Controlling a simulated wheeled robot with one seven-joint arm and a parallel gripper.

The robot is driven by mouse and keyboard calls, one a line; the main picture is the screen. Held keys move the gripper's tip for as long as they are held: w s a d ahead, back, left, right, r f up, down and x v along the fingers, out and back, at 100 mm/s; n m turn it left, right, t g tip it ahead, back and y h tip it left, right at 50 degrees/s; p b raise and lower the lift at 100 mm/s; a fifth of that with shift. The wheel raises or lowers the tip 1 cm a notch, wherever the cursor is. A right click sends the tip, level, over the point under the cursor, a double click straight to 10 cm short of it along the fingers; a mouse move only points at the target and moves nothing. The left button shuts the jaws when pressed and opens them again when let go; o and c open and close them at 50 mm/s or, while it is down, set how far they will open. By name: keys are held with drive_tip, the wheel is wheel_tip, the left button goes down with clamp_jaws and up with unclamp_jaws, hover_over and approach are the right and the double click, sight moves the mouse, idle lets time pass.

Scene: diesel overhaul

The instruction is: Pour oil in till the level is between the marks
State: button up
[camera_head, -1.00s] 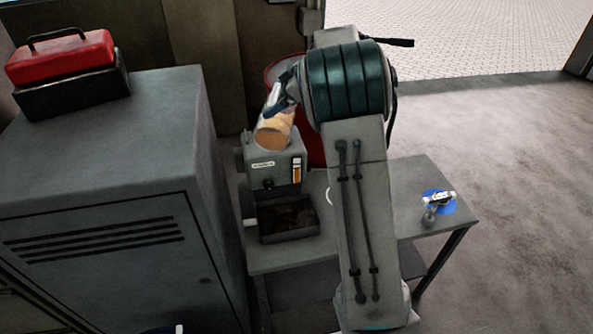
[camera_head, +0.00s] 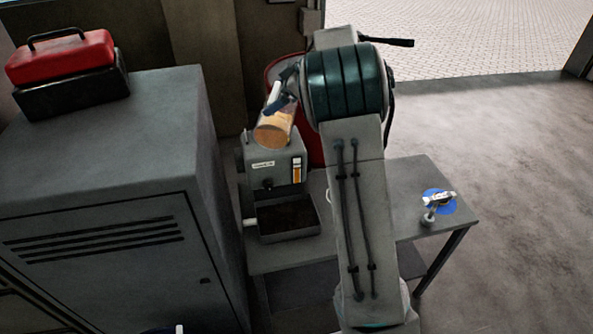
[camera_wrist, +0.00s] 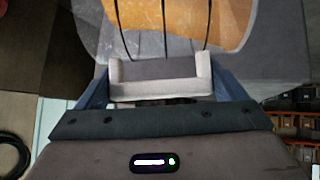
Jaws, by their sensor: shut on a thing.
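A clear jug with amber oil (camera_head: 273,134) is tilted above the grey engine block (camera_head: 268,171). My gripper (camera_head: 285,92) is shut on the jug. The wrist view shows the jaws (camera_wrist: 160,90) around its pale handle (camera_wrist: 160,78), with the oil (camera_wrist: 190,22) behind dark lines on the clear wall. A narrow sight gauge (camera_head: 297,171) on the block's front is amber in its lower part and white at the top. Its marks are too small to read. The jug's mouth and any stream of oil are hidden or cannot be made out.
The block stands on a grey table (camera_head: 405,190) with a dark tray (camera_head: 289,219) in front. A small metal part (camera_head: 438,198) lies on a blue disc at the right. A red drum (camera_head: 313,150) stands behind. A grey cabinet (camera_head: 110,160) with a red toolbox (camera_head: 60,58) is close on the left.

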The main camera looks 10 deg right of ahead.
drive_tip(key=shift+w+r, duration=0.1)
drive_tip(key=shift+r, duration=0.05)
drive_tip(key=shift+w+d, duration=0.1)
drive_tip(key=shift+w, duration=0.1)
idle(0.3)
idle(0.7)
drive_tip(key=b, duration=0.1)
drive_tip(key=s+f+b, duration=0.1)
drive_tip(key=b, duration=0.1)
drive_tip(key=shift+s+a+f+t, duration=0.2)
drive_tip(key=shift+a+f+t, duration=0.05)
drive_tip(key=shift+a+t, duration=0.05)
drive_tip(key=b, duration=0.1)
drive_tip(key=s+f+t+b, duration=0.1)
drive_tip(key=b, duration=0.1)
drive_tip(key=shift+s+a+n, duration=0.2)
drive_tip(key=shift+a+n, duration=0.1)
drive_tip(key=shift+n, duration=0.1)
drive_tip(key=shift+s+r+h, duration=0.15)
drive_tip(key=shift+h, duration=0.15)
drive_tip(key=shift+r, duration=0.1)
